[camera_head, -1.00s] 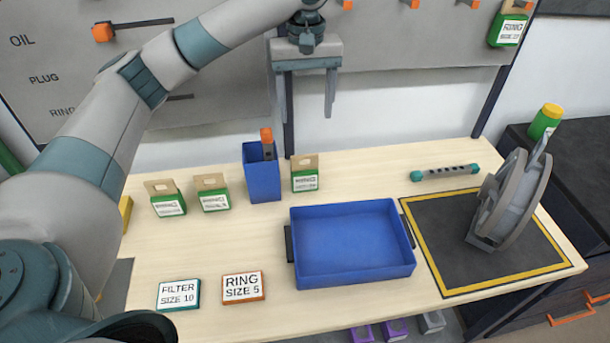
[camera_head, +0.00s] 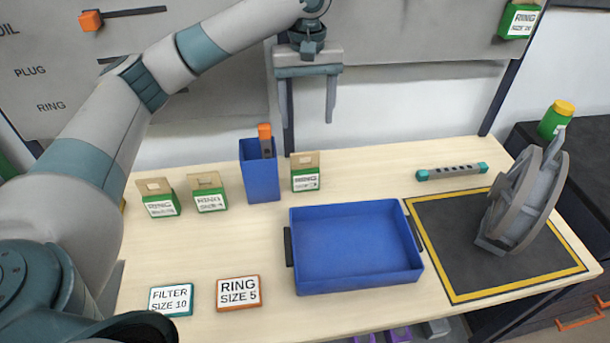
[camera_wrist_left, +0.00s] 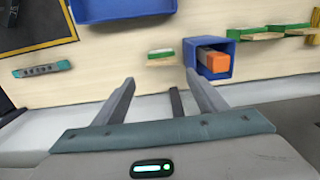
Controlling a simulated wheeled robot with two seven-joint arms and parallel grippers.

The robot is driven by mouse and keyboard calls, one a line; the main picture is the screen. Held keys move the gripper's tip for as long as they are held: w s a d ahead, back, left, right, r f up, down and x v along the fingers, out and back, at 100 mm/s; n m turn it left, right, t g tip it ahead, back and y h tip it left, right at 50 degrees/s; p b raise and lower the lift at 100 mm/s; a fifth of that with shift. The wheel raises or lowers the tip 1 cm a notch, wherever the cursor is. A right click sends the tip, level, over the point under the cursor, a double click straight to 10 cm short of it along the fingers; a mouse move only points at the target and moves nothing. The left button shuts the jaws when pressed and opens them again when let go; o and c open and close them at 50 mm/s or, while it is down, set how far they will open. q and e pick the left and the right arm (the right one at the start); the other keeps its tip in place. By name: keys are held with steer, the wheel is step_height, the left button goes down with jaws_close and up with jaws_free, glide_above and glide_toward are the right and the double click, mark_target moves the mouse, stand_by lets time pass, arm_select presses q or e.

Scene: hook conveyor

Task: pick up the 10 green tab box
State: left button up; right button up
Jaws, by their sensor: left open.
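Three green boxes with brown hang tabs and white labels stand on the table in the head view. The left one (camera_head: 160,208) and the middle one (camera_head: 210,200) are left of a blue bin, and the third (camera_head: 306,180) is just right of it. Their labels seem to start with RING, but the sizes are too small to read. The third box also shows in the left wrist view (camera_wrist_left: 161,54). My left gripper (camera_head: 307,124) is open and empty, fingers down, above and behind the third box. My right gripper is not in view.
The blue bin (camera_head: 262,184) holds an orange-ended item. A blue tray (camera_head: 355,282) lies at the front. A grey wheel-shaped part (camera_head: 522,205) stands on a black mat (camera_head: 440,225). Another green box (camera_head: 519,22) hangs at upper right. Label plates lie front left.

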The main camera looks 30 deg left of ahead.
arm_select(q)
steer(key=p, duration=0.2)
glide_toward(305, 168)
steer(key=shift+d+f, duration=0.1)
step_height(305, 168, down, 3)
steer(key=shift+r, duration=0.15)
steer(key=shift+w+f, duration=0.1)
steer(key=shift+f, duration=0.7)
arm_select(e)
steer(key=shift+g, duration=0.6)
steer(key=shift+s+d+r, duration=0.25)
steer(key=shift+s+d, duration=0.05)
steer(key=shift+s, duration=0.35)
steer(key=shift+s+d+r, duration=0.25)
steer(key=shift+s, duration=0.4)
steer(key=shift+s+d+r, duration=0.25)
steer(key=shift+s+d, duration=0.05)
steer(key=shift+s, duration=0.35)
arm_select(q)
steer(key=shift+f+p, duration=0.6)
steer(key=shift+p, duration=0.05)
step_height(305, 168, down, 3)
steer(key=shift+f+p, duration=0.1)
steer(key=shift+p, duration=0.4)
steer(key=shift+f, duration=0.4)
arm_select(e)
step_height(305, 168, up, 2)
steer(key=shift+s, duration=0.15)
